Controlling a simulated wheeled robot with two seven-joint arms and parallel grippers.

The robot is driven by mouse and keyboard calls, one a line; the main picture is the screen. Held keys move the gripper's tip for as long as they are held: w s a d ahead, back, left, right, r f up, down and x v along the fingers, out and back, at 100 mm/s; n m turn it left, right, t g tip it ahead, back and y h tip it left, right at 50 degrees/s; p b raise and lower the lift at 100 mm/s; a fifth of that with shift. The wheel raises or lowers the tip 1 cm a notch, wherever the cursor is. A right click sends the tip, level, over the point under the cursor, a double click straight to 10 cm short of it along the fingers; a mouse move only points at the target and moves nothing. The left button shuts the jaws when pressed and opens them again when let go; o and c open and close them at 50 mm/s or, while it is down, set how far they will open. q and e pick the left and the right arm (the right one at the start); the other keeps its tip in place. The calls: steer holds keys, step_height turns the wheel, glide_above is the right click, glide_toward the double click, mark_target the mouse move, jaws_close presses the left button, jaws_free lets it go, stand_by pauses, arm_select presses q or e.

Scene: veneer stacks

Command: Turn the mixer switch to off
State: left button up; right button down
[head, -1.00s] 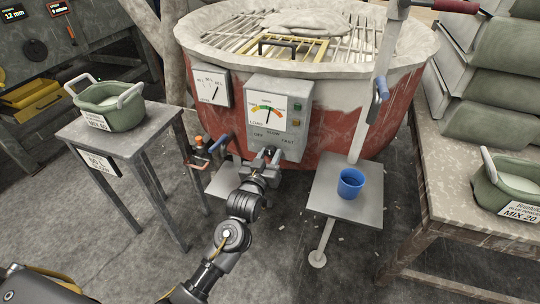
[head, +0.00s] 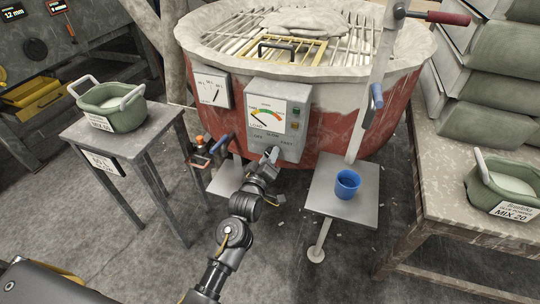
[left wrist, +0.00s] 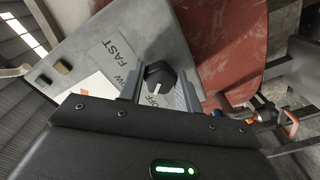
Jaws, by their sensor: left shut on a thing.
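The mixer (head: 345,125) is a red drum with a pale rim and grille. A grey control box (head: 295,153) on its front has a coloured load gauge (head: 265,112) and OFF, SLOW and FAST labels. My left gripper (head: 269,156) is at the box's lower edge and covers the switch there. In the left wrist view the switch (left wrist: 160,76) is a dark knob between my fingers, and the gripper is shut on it. Its white mark faces the partly hidden OFF label. My right gripper is out of view.
A blue cup (head: 347,184) stands on a small grey plate (head: 325,205) right of my gripper. Green tubs stand on the left stool (head: 120,140) and right table (head: 450,150). A lever (head: 372,110) rises right of the box. Pipes and a valve (head: 205,150) are at left.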

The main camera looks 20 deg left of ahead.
arm_select(q)
steer(key=shift+n, duration=0.3)
steer(key=o, duration=1)
steer(key=shift+c, duration=0.2)
steer(key=s, duration=1)
steer(key=shift+s+a, duration=0.3)
steer(key=shift+s, duration=0.1)
